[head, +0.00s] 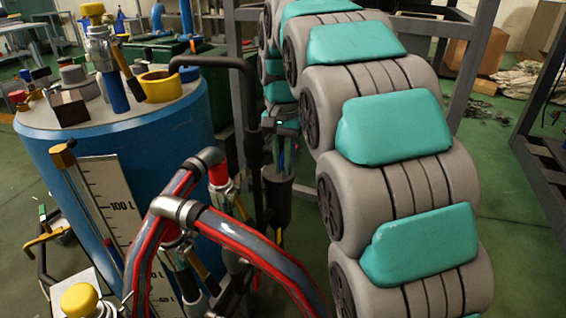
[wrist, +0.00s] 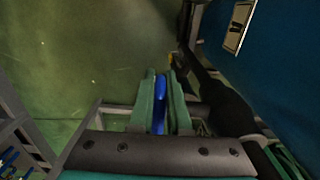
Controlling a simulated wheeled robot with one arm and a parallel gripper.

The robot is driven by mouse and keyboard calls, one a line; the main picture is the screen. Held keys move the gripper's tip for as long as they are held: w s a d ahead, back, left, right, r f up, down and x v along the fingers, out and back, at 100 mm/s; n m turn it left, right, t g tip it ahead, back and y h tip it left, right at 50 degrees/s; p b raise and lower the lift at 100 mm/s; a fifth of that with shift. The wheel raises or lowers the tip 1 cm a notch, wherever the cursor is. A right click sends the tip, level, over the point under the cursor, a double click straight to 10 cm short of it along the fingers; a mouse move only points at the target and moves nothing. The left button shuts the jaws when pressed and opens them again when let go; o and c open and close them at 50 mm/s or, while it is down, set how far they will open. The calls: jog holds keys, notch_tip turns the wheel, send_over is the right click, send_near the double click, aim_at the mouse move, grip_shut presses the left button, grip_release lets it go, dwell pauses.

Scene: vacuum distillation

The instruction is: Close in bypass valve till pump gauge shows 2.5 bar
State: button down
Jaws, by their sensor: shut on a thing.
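In the wrist view, the two green fingers of my gripper (wrist: 161,88) are closed on both sides of a narrow blue handle (wrist: 159,104). I cannot see what the handle is attached to, so I cannot tell whether it is the bypass valve's. No pump gauge dial can be read in either view.
A large blue tank (head: 120,165) with a litre scale (head: 113,205) stands at left. A red and grey hose (head: 245,235) arches in front of it. A dark pipe (wrist: 222,105) runs close to the right of my gripper. Green floor (wrist: 80,50) is open at upper left.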

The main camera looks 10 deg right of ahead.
jog(key=shift+r, duration=0.1)
jog(key=g+p, duration=0.1)
jog(key=y+p, duration=0.1)
jog(key=p, duration=0.1)
jog(key=shift+w+r+g, duration=0.1)
jog(key=shift+r+g, duration=0.3)
jog(key=shift+g+y+p, duration=0.5)
jog(key=shift+p, duration=0.15)
jog(key=shift+f, duration=0.1)
jog(key=c, duration=0.9)
grip_release()
